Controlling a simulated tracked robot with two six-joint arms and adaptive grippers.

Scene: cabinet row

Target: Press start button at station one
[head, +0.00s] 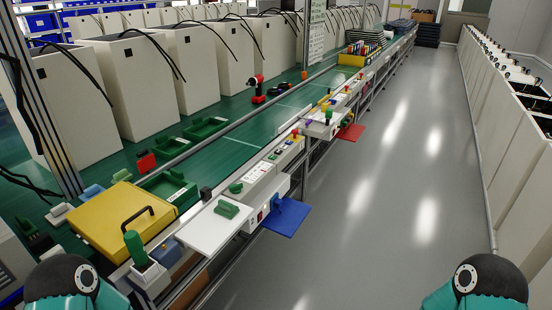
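A row of control boxes runs along the front rail of the green bench in the head view. The nearest long box (262,178) carries small coloured buttons and a green piece (237,188) at its near end. A small red switch (260,216) is on its front face. A white plate (214,228) with a green block on it sticks out in front. Nearer still, a green upright cylinder (134,245) stands in a white holder. I cannot tell which part is station one's start button. Neither gripper shows; only my teal and black arm joints are at the bottom corners.
A yellow case (118,217) with a black handle lies on the near bench, by green trays (166,186). Blue (286,217) and red (351,132) plates jut into the aisle. The grey aisle floor (390,200) is clear. White cabinets (196,65) stand behind; more units line the right.

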